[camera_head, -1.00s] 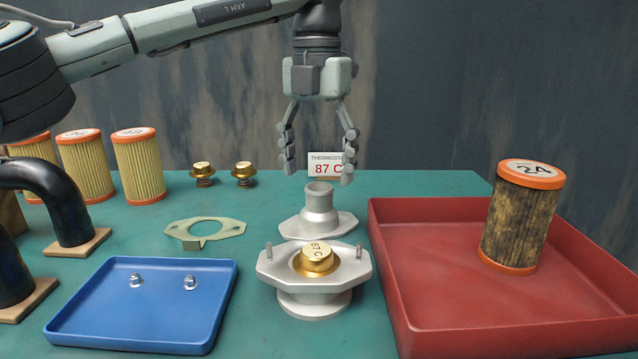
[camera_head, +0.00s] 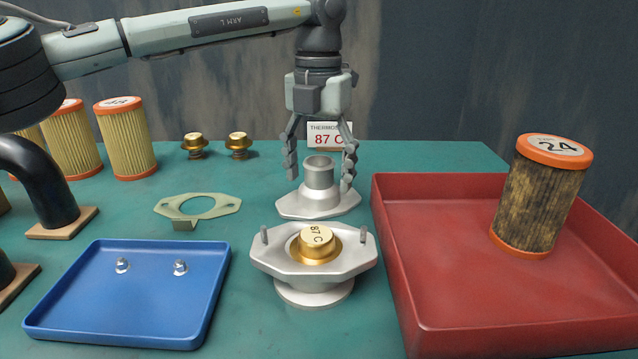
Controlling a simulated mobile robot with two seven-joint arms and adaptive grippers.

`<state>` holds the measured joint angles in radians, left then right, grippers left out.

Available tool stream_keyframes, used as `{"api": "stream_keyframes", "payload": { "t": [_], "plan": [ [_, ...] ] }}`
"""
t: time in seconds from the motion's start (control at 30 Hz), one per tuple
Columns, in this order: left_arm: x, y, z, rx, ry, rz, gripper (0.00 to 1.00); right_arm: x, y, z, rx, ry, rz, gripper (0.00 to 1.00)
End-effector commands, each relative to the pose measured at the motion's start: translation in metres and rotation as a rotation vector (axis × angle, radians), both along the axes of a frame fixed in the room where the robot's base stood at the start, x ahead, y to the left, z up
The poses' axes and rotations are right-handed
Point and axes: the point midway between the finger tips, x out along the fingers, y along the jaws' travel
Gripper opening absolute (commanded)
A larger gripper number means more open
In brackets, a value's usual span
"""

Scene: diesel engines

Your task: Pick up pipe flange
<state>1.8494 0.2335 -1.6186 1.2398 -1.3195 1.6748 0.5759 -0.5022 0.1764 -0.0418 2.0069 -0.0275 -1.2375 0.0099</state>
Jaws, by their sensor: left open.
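The pipe flange (camera_head: 319,203) is a silver plate with a short upright tube, standing on the green table behind the thermostat housing. My left gripper (camera_head: 320,174) points straight down over it, its fingers open on either side of the tube. I see a gap between the tube and each finger, so nothing is held. The housing (camera_head: 313,268) is a silver base with two studs and a gold thermostat (camera_head: 314,243) marked 87 C seated in it. My right gripper is not in view.
A red tray (camera_head: 440,270) with a dark used filter (camera_head: 535,200) lies right. A blue tray (camera_head: 130,300) with two nuts lies front left. A pale gasket (camera_head: 170,211), two gold thermostats (camera_head: 238,146), filters (camera_head: 127,140) and black pipes (camera_head: 45,185) stand left. A sign (camera_head: 326,128) stands behind.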

Motion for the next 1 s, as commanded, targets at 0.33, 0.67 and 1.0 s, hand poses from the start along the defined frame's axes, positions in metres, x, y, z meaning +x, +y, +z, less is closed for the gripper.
{"api": "stream_keyframes", "payload": {
  "t": [0.33, 0.67, 1.0],
  "plan": [
    [0.0001, 0.0000, 0.0005, 0.000, -0.001, 0.000, 0.47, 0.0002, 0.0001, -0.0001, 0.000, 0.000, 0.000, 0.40],
    [0.0000, 0.0000, 0.0002, 0.000, 0.000, 0.000, 0.06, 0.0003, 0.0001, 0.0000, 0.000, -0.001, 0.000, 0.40],
    [-0.0003, -0.0001, -0.0007, 0.000, 0.002, -0.001, 0.00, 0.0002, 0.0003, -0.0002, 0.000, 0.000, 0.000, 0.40]
  ]
}}
